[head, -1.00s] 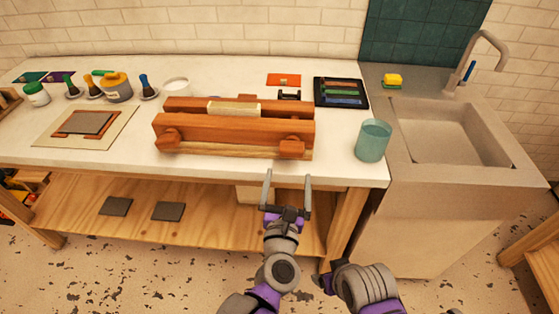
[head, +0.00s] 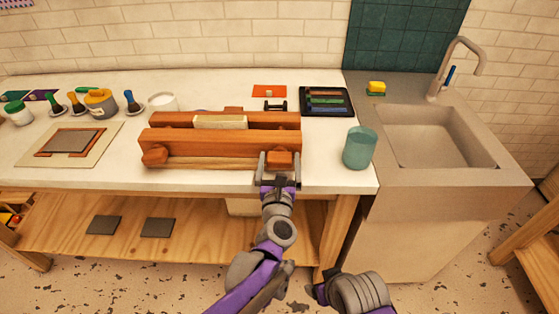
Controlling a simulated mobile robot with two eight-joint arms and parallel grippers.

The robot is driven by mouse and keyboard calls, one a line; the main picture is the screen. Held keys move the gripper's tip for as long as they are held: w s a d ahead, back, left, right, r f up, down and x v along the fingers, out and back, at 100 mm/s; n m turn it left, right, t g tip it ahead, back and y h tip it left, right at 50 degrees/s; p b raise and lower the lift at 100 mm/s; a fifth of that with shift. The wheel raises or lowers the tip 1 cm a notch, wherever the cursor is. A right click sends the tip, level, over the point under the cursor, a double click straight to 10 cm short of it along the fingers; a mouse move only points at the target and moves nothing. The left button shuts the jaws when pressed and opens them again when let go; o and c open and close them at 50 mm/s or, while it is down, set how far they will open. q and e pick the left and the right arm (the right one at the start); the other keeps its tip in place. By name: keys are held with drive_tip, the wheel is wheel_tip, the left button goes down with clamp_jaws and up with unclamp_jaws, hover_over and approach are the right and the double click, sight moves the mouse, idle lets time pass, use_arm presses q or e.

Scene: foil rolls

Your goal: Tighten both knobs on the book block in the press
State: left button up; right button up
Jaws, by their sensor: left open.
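The wooden press (head: 220,142) stands on the white worktop, with the cream book block (head: 220,122) between its two beams. Its left knob (head: 155,157) is on the front beam's left end and its right knob (head: 279,158) on the right end. My left gripper (head: 278,158) is open, with one finger on each side of the right knob. I cannot tell whether the fingers touch it. My right arm (head: 352,292) shows at the bottom, but its gripper's fingertips cannot be made out.
A teal cup (head: 359,148) stands right of the press, near the worktop's front edge. A black tray (head: 327,101) lies behind it. A board with a grey plate (head: 70,141) lies to the left. The sink (head: 434,137) is at the right.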

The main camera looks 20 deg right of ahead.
use_arm(q)
drive_tip(key=c, duration=1.2)
drive_tip(key=shift+o, duration=0.2)
drive_tip(key=shift+m, duration=0.3)
